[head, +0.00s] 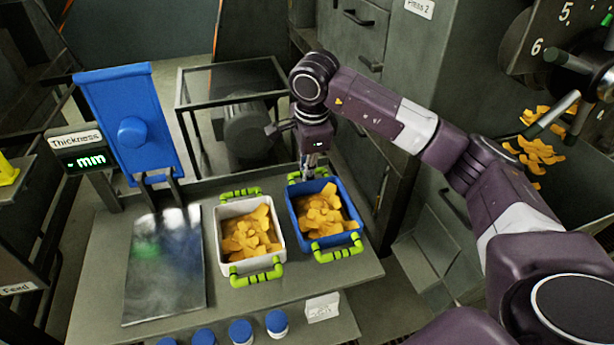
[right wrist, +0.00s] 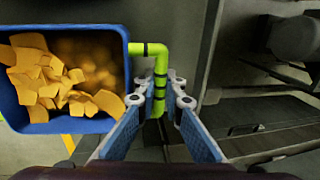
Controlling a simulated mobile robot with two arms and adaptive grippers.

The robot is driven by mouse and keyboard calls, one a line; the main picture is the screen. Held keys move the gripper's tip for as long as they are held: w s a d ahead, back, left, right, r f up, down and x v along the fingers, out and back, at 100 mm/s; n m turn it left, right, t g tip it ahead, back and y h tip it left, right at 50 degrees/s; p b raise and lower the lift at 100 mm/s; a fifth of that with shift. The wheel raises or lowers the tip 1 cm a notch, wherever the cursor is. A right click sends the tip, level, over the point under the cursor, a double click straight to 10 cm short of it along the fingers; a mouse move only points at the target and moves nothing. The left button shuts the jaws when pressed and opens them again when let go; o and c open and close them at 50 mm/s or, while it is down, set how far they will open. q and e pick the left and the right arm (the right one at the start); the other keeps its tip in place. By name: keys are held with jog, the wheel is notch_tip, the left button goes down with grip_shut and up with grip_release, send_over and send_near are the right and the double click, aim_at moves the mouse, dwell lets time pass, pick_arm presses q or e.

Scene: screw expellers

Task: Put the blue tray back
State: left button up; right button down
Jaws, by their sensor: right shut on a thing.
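The blue tray (head: 353,213), filled with orange-yellow flakes, is at the right part of the grey bench, beside the white tray. I cannot tell whether it rests on the bench or is slightly raised. It has green handles with black bands at its near and far ends. My right gripper (head: 311,172) comes down at the far end of the blue tray. In the right wrist view the fingers (right wrist: 163,88) are shut on the tray's green handle (right wrist: 159,68), and the blue tray (right wrist: 127,70) is at the left. My left gripper is not in view.
The white tray (head: 221,212) with similar flakes stands close on the left. Blue-capped jars (head: 241,331) and a small white card (head: 322,307) are in front. More flakes (head: 535,150) lie at the press on the right.

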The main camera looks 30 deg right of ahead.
jog(key=shift+f, duration=0.9)
jog(key=c, duration=2)
grip_release()
jog(key=shift+c, duration=0.2)
notch_tip(320, 180, up, 12)
jog(key=s+b, duration=0.1)
jog(key=s, duration=0.1)
jog(key=shift+a, duration=0.25)
jog(key=shift+f, duration=0.1)
